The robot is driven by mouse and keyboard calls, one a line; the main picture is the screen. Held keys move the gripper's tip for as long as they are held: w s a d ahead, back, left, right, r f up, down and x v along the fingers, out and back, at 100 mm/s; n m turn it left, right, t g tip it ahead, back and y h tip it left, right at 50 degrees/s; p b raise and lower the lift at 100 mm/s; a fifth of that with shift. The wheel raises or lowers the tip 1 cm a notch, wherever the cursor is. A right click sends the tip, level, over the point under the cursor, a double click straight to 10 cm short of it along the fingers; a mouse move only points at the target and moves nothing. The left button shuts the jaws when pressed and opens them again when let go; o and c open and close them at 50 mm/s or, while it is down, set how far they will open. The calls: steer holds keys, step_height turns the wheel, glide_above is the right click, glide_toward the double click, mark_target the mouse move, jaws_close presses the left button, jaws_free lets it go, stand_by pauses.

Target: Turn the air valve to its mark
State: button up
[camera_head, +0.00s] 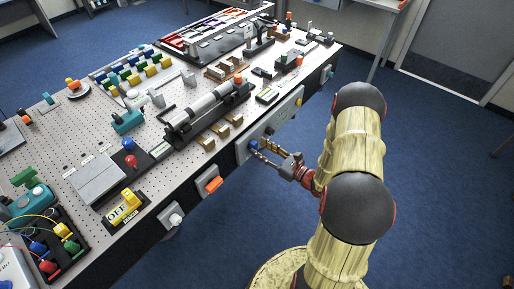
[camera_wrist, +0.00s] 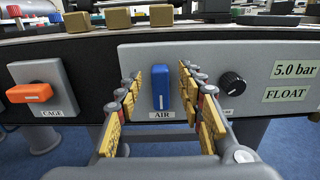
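The air valve's blue handle (camera_wrist: 160,87) stands upright on a grey front panel (camera_wrist: 222,55) in the wrist view, above a plate reading AIR (camera_wrist: 162,115). In the head view the blue handle (camera_head: 253,144) shows on the front face of the table. My gripper (camera_wrist: 161,76) is open, with one yellow-padded finger to the left of the handle and one to the right. Gaps show on both sides, so the fingers do not appear to touch it. In the head view my gripper (camera_head: 264,150) reaches the panel from the right. I cannot make out the valve's mark.
An orange CAGE switch (camera_wrist: 35,93) is to the left. The perforated tabletop (camera_head: 75,140) is crowded; the blue floor (camera_head: 440,190) is clear at right.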

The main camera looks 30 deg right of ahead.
mark_target(253, 147)
steer(key=shift+x, duration=1.2)
steer(key=shift+c, duration=1)
steer(key=c, duration=0.7)
jaws_close()
